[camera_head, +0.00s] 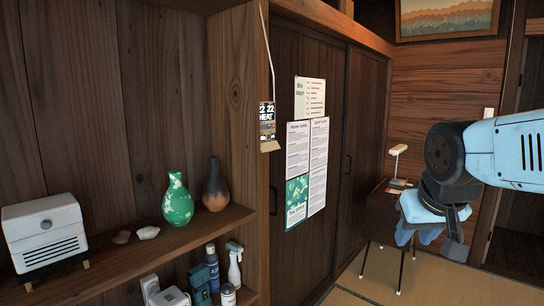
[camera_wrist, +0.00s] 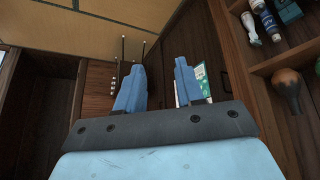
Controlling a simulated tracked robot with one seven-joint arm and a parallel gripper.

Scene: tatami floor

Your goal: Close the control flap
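A small dark control unit (camera_head: 267,120) with "22 22 HEAT" on its face is on the edge of the wooden shelf post in the head view, with a pale cord above it. A tan flap (camera_head: 270,146) sticks out at its lower end and looks open. My gripper (camera_head: 420,236) is well to the right of the unit and lower, pointing down. In the wrist view its two blue fingers (camera_wrist: 160,78) are apart with nothing between them. I cannot make out the control unit in the wrist view.
A shelf (camera_head: 130,243) at left holds a white heater-like box (camera_head: 45,234), a green vase (camera_head: 177,200) and a dark vase (camera_head: 215,186). Bottles (camera_head: 234,268) stand below. Posters (camera_head: 307,165) hang on the cabinet doors. A small table (camera_head: 383,212) with a lamp stands behind my gripper.

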